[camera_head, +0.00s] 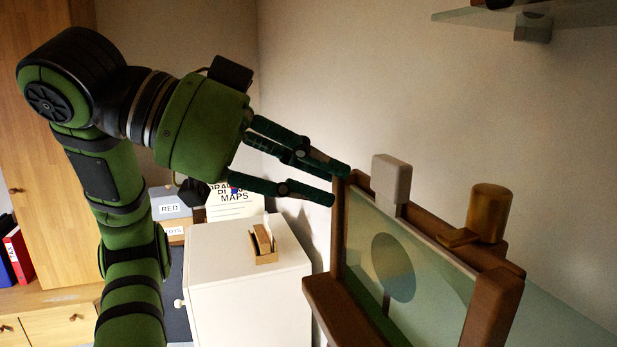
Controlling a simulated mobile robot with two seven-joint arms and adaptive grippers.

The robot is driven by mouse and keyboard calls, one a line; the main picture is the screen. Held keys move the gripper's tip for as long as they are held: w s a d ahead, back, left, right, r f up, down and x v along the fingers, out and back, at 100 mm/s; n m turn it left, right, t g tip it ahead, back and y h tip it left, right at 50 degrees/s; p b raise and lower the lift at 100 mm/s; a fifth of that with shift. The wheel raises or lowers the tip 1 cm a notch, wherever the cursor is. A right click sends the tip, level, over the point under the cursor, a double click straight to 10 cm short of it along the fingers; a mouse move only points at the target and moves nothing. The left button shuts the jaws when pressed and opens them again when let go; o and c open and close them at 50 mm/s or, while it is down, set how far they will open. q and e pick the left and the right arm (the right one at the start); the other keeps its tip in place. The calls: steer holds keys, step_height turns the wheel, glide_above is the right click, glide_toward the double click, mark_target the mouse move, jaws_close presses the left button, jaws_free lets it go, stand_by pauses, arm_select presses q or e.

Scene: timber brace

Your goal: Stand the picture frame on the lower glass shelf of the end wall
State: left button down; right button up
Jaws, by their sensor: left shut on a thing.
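The picture frame (492,307) has a brown wooden border around a pale green picture with a dark round shape. It is at the right of the head view, tilted in the picture, with its lower part cut off by the bottom edge. My left gripper (341,185) is shut on the frame's upper left corner, one finger above the other. A glass shelf (560,324) shows to the right of the frame, against the pale wall. The frame hides much of that shelf, and I cannot tell whether the two touch. My right gripper is not in view.
A grey block (391,177) and a golden-brown cylinder (490,211) show close behind the frame's top edge. Another glass shelf (570,14) is at the upper right. A white cabinet (245,270) with a small wooden holder (264,247) stands lower middle.

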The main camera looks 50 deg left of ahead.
arm_select(q)
steer(key=shift+w+d+r, duration=0.1)
steer(key=shift+w+d, duration=0.15)
steer(key=shift+w, duration=0.3)
steer(key=shift+w+d, duration=0.2)
steer(key=shift+w, duration=0.35)
steer(key=w+d+f+p, duration=0.1)
steer(key=w+d+p, duration=0.1)
steer(key=w, duration=0.5)
steer(key=w+d+f+p, duration=0.1)
steer(key=w+d+p, duration=0.2)
steer(key=w+p, duration=0.2)
steer(key=shift+w+d+f, duration=0.15)
steer(key=shift+w+f, duration=0.25)
steer(key=shift+w, duration=1.25)
steer(key=shift+f, duration=0.4)
steer(key=c, duration=1)
jaws_free()
steer(key=shift+c, duration=0.2)
steer(key=shift+s, duration=0.1)
